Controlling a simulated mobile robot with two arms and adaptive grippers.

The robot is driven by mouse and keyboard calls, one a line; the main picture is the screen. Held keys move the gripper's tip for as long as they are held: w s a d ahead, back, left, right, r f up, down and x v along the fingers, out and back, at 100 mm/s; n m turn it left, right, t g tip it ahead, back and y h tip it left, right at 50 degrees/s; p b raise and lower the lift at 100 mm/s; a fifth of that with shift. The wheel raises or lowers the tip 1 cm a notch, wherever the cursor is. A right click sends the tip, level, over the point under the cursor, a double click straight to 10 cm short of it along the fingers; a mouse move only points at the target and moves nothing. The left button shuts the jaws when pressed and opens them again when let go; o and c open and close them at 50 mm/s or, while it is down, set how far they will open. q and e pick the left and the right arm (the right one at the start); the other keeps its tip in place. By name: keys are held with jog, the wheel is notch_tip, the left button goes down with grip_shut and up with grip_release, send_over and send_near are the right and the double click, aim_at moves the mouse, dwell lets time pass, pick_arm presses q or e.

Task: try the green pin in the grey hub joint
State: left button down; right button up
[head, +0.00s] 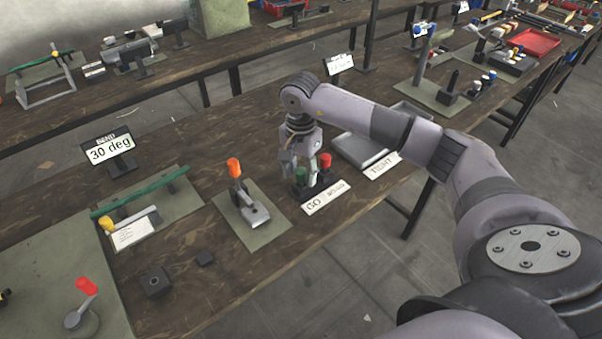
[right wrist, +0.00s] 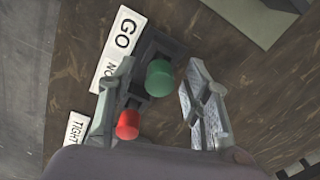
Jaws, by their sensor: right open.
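The green pin (head: 300,176) stands in a dark holder beside the red pin (head: 325,160), behind the "GO" label. My right gripper (head: 303,160) is over the holder, pointing down. In the right wrist view the green pin (right wrist: 160,78) shows between the spread fingers of my right gripper (right wrist: 158,90), with no visible grip on it. The red pin (right wrist: 127,125) is close to one finger. A grey round hub with a red-tipped arm (head: 78,318) is at the lower left; I cannot tell whether it is the grey hub joint. My left gripper is out of view.
A grey fixture with an orange knob (head: 255,213) stands on a mat left of the pins. A grey tray (head: 362,153) and "TIGHT" label (head: 381,165) are to the right. A dark block (head: 155,281) lies at the front left. The bench's front edge is close to the pins.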

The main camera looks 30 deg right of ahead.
notch_tip(320, 180, up, 11)
dwell(0.3)
dwell(0.5)
